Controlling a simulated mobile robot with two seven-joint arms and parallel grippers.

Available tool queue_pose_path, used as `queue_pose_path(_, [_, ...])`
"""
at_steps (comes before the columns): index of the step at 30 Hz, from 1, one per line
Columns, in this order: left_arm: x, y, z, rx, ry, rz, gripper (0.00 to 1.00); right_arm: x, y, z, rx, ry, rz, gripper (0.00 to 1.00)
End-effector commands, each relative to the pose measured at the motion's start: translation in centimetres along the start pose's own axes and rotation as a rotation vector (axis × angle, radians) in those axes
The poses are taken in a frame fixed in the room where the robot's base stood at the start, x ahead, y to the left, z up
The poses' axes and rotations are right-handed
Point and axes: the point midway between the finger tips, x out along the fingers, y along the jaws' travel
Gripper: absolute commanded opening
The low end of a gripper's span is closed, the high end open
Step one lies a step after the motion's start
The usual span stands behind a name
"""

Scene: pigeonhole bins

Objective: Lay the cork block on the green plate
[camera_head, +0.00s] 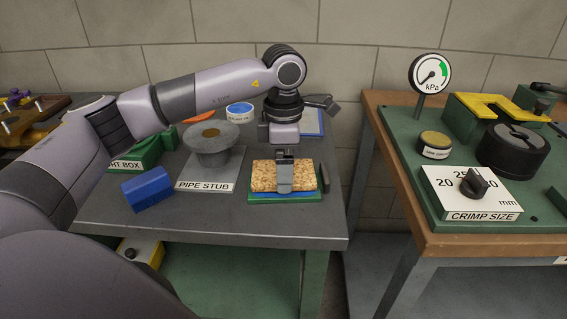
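The cork block (262,177), speckled tan, is level above a blue layer (262,196) and the green plate (262,201) near the table's front right. Whether the block touches what is under it cannot be made out. My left gripper (285,172) points down over the middle of the block, with a grey finger in front of it. The far finger is mostly hidden, so its grip on the block is unclear. My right gripper is out of view.
The pipe stub (213,150) and a blue block (147,188) stand left of the plate. A dark upright piece (325,178) is close on its right. A gap separates this table from the wooden bench (405,190) with the gauge (430,74).

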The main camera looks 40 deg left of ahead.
Motion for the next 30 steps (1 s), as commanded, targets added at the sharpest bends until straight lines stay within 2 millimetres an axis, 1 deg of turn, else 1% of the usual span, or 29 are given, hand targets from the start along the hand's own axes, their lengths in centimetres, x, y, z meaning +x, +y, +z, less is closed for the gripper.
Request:
queue_pose_path(13, [0.8,0.0,0.0,0.0,0.0,0.0,0.6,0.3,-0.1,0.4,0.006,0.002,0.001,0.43])
queue_pose_path(14, [0.7,0.0,0.0,0.0,-0.001,0.0,0.99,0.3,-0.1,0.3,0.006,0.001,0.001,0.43])
queue_pose_path(20, [0.7,0.0,0.0,0.0,0.0,0.0,1.0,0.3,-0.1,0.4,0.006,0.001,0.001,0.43])
queue_pose_path(23, [0.3,0.0,0.0,0.0,-0.001,0.001,1.0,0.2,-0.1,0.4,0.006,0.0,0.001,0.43])
queue_pose_path(26, [-1.0,0.1,0.1,0.0,-0.003,0.003,1.0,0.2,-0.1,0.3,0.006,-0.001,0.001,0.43])
queue_pose_path(30, [-3.4,0.1,0.1,0.0,-0.004,0.003,1.0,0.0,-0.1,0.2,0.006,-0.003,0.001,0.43])
